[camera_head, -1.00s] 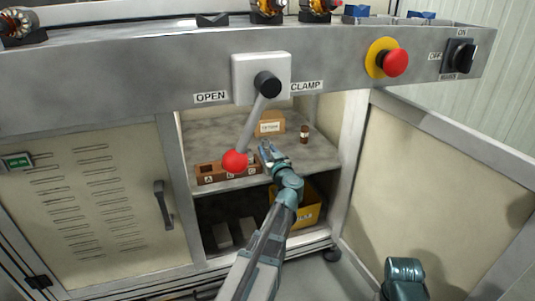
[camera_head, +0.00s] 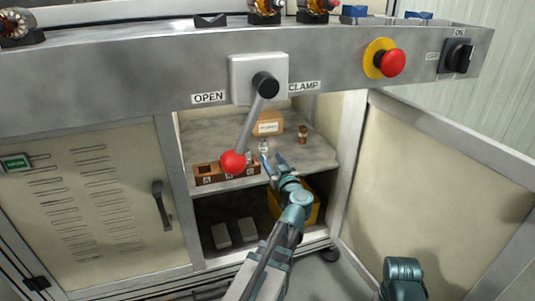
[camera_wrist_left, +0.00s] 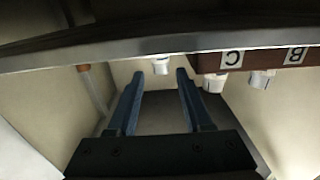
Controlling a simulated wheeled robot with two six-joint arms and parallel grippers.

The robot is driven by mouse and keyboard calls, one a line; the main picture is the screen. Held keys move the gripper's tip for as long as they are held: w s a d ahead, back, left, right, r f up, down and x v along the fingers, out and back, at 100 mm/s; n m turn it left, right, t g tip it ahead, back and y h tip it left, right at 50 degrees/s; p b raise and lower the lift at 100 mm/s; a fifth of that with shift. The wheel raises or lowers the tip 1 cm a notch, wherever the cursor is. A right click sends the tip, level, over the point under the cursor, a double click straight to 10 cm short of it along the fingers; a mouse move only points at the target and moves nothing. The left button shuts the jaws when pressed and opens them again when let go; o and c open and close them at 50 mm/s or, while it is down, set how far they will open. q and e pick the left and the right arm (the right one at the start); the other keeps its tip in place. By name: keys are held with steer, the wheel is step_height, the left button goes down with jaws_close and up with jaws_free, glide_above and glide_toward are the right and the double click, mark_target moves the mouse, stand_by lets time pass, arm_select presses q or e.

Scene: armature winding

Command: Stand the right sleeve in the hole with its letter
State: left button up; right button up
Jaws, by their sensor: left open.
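The brown lettered rack (camera_head: 205,181) stands at the shelf's front left, partly behind the red lever knob. The wrist view shows it upside down, with C (camera_wrist_left: 232,58) and B (camera_wrist_left: 295,55) labels. White sleeves stick out of the rack by C (camera_wrist_left: 213,84) and by B (camera_wrist_left: 261,79). Another small white sleeve (camera_head: 264,146) stands on the shelf right of the rack; the wrist view shows it (camera_wrist_left: 161,66) beyond my fingertips. Any letter on it is unreadable. My left gripper (camera_head: 273,160) is open and empty, just in front of this sleeve.
A cardboard box (camera_head: 268,121) and a small brown bottle (camera_head: 302,134) stand farther back. The clamp lever's red knob (camera_head: 232,162) hangs before the rack. A yellow bin (camera_head: 311,207) is below the shelf (camera_head: 318,152). The open cabinet door (camera_head: 440,190) is at the right.

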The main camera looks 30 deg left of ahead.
arm_select(q)
steer(key=shift+v, duration=2.75)
